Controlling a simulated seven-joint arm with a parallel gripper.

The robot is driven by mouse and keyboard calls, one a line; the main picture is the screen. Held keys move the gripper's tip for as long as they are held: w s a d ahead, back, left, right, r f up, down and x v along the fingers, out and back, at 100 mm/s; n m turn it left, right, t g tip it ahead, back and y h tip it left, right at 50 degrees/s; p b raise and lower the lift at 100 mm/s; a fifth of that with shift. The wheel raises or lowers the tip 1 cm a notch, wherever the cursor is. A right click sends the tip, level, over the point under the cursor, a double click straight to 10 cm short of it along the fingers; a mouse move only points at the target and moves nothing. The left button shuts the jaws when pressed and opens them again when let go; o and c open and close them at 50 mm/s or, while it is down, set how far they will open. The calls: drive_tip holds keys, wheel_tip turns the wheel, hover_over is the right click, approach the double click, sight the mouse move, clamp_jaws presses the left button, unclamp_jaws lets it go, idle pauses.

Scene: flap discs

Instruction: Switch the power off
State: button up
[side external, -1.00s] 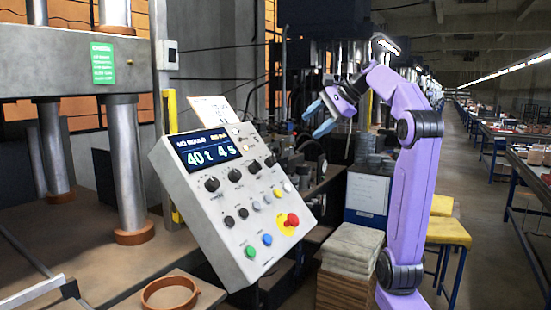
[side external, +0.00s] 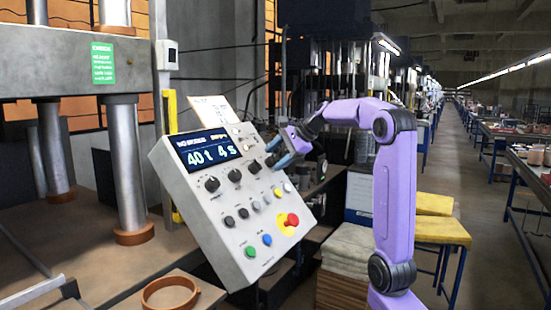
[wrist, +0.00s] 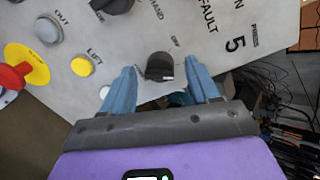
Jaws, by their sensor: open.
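A grey slanted control panel (side external: 190,195) stands in the middle of the side view, with a lit display, knobs and buttons. My gripper (side external: 275,154) is at its upper right edge, fingers open and pointing at the panel. In the wrist view, a black rotary knob (wrist: 160,66) with a pale mark lies between the two blue fingertips of the gripper (wrist: 162,72). Small lettering beside it looks like "OFF". I see no contact with the knob; the depth gap is hard to judge. The same knob seems to show beside the fingers in the side view (side external: 270,161).
Another black knob (wrist: 112,4), a yellow button (wrist: 82,67), a grey button (wrist: 48,30) and a red stop button (wrist: 12,78) on yellow are nearby. A press column (side external: 128,165) stands left. Yellow stools (side external: 440,230) stand right of my arm.

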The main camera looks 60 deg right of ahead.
drive_tip(key=shift+w+f, duration=0.3)
drive_tip(key=shift+w, duration=0.1)
drive_tip(key=c, duration=1)
drive_tip(key=shift+n, duration=0.3)
drive_tip(key=n, duration=0.5)
drive_tip(key=shift+a+r, duration=0.1)
drive_tip(key=shift+r, duration=0.05)
drive_tip(key=n+h, duration=0.1)
drive_tip(key=n, duration=0.4)
drive_tip(key=shift+n, duration=0.4)
